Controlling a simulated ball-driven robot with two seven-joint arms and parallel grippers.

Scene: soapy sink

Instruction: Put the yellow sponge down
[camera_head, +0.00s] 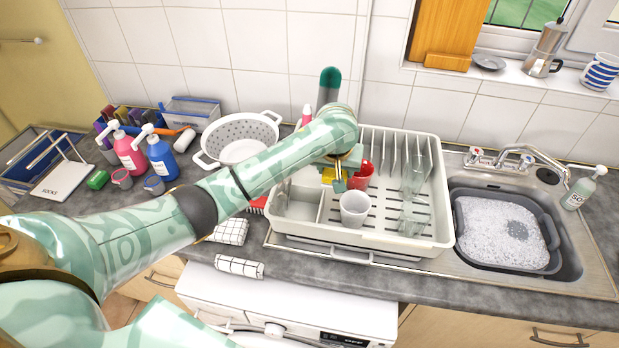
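A small part of the yellow sponge (328,175) shows in the head view, at the left side of the teal fingers of my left gripper (343,174). My forearm and wrist hide most of it. The gripper points down over the dish rack (437,228), close to a red cup (361,175) and behind a white cup (354,208). I cannot tell whether the fingers are closed on the sponge or only beside it. My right gripper is not in view.
Right of the rack is a sink with a grey basin (460,240) of suds. A white colander (203,160) and soap bottles (160,158) stand behind my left arm. Checked cloths (239,266) lie at the counter's front edge. Some counter front is bare.

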